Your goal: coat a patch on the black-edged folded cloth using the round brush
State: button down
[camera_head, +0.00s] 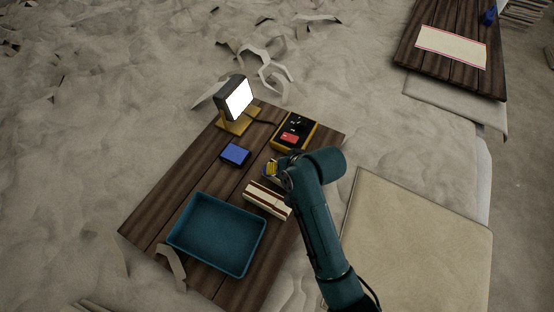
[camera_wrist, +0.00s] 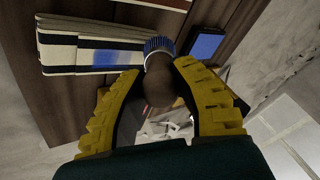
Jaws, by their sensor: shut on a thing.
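My gripper (camera_wrist: 160,80) has its two yellow fingers closed around the round brush (camera_wrist: 159,82). The black-edged folded cloth (camera_wrist: 85,58), cream with dark bands, lies on the wooden table to the left of the brush in the wrist view. In the head view my gripper (camera_head: 272,168) is above the table just behind the striped folded cloths (camera_head: 266,200). The brush looks apart from the cloth; its height cannot be told.
A teal tray (camera_head: 177,233), a blue block (camera_head: 235,154), a lit lamp (camera_head: 238,97) and a yellow-black case (camera_head: 306,146) stand on the wooden table (camera_head: 160,213). Another table (camera_head: 420,60) is at the far right.

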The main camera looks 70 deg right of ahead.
jog(key=shift+s, duration=0.5)
jog(key=shift+s+a, duration=0.2)
jog(key=shift+s, duration=0.2)
jog(key=shift+w+d+f, duration=0.15)
jog(key=shift+w, duration=0.6)
jog(key=shift+w+r+p, duration=0.2)
jog(key=shift+r+p, duration=0.5)
jog(key=shift+r, duration=0.45)
notch_tip(320, 180, up, 3)
jog(key=p, duration=0.3)
jog(key=shift+r+p, duration=0.2)
jog(key=shift+p, duration=0.2)
jog(key=shift+r+p, duration=0.3)
jog(key=shift+r, duration=0.8)
